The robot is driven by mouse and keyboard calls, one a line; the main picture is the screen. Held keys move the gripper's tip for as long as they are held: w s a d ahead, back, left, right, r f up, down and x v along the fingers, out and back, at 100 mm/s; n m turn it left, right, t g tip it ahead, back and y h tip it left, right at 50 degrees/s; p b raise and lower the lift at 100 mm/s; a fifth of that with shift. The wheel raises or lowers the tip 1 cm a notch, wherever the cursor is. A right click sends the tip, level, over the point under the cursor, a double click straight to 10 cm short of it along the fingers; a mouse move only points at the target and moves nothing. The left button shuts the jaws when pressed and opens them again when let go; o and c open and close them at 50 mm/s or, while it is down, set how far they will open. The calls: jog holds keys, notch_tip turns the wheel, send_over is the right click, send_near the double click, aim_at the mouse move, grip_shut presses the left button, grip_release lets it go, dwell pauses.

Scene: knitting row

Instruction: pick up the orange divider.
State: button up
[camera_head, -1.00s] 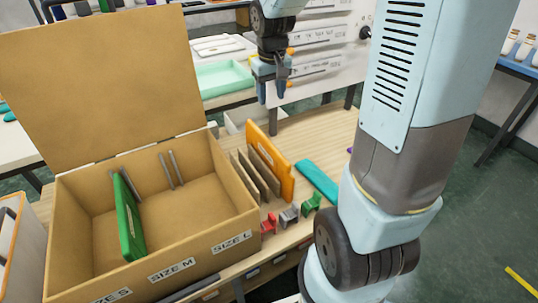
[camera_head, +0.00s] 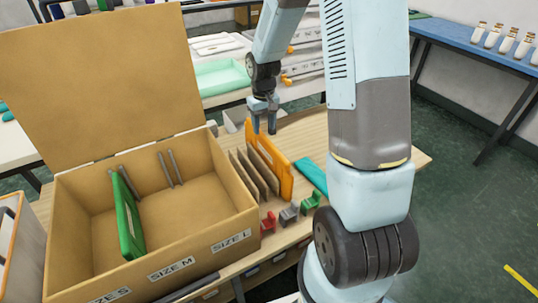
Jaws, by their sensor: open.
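My gripper (camera_head: 263,127) is open and empty, pointing down close to the top of the orange divider. Its fingers overlap the divider's upper part in the picture; I cannot tell whether they touch it or are around it.
A large open box (camera_head: 231,240) with size labels and a raised lid stands at left. A green divider (camera_head: 129,222) stands inside it. Small red (camera_head: 268,223), grey (camera_head: 289,213) and green (camera_head: 311,200) pieces and a teal strip (camera_head: 312,175) lie nearby.

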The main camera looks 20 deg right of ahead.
aim_at(264, 135)
notch_tip(264, 135, down, 4)
jog(key=shift+r, duration=0.1)
jog(key=f, duration=0.2)
jog(key=s+f, duration=0.1)
jog(key=f, duration=0.1)
jog(key=shift+d+f, duration=0.1)
jog(key=shift+f, duration=0.55)
jog(key=shift+c, duration=0.2)
grip_shut()
